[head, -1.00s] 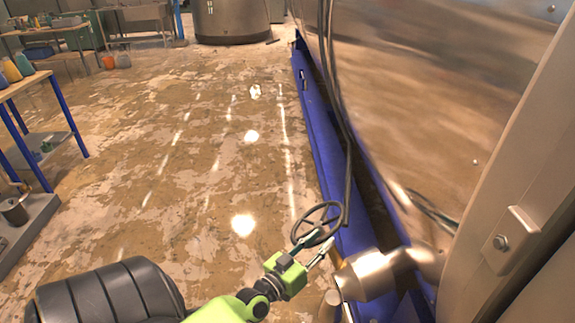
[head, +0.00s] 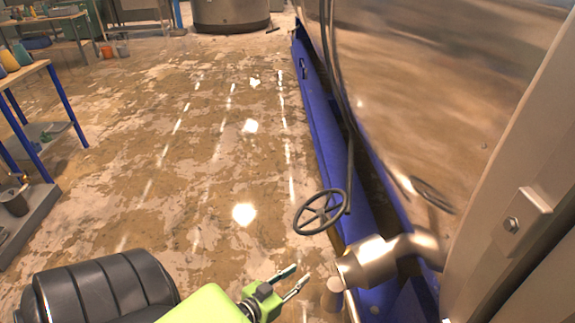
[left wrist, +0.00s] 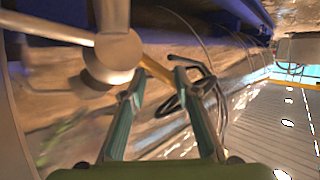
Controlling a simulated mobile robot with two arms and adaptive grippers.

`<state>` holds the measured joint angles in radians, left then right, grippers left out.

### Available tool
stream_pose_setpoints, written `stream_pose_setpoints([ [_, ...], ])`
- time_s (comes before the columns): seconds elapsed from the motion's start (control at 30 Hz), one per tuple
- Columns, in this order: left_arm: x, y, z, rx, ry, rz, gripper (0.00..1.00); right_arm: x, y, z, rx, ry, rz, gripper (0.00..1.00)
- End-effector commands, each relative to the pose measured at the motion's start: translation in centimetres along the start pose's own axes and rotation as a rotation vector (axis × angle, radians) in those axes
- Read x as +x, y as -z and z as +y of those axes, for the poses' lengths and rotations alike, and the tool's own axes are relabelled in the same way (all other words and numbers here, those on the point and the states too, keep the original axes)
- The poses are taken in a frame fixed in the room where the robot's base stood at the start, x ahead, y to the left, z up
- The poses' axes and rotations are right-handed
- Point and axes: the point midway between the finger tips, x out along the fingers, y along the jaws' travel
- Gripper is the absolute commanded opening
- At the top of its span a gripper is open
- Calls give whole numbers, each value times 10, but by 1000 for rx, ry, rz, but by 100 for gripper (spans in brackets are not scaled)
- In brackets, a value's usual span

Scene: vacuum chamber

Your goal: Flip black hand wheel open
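The black hand wheel (head: 321,212) shows in the head view beside the blue base frame, a spoked ring tilted towards me. My left gripper (head: 301,273) is below the wheel and slightly left of it, apart from it. Its two fingers are spread with nothing between them. They also show parted in the left wrist view (left wrist: 159,80). There, dark loops (left wrist: 196,90) lie beyond the right finger; I cannot tell whether they are wheel or cable. My right gripper is not in view.
A silver pipe fitting (head: 372,264) stands close to the right of my left gripper. Dark cables (head: 336,90) hang along the polished chamber wall (head: 430,95). The blue base frame (head: 322,130) runs away along the floor. Open floor (head: 190,150) lies to the left.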

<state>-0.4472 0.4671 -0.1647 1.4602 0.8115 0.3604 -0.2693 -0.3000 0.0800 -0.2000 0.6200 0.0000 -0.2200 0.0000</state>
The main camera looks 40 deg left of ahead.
Motion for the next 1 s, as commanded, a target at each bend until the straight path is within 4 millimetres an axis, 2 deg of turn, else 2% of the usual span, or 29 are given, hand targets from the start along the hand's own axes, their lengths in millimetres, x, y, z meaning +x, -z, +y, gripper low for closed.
stream_pose_setpoints([
  [0.1,-1,-20,1,11,0,-41,28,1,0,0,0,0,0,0],
  [0.3,-3,-41,2,23,-1,-86,28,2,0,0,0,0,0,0],
  [0.73,-4,-48,2,26,-1,-99,28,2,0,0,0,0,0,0],
  [0.8,-5,-54,3,29,-1,-112,28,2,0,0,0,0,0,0],
  [0.87,-8,-71,4,37,-1,-149,28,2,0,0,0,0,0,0],
  [0.97,-19,-121,8,60,-4,-262,28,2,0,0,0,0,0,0],
  [1.0,-26,-145,11,72,-7,-317,28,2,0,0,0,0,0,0],
])
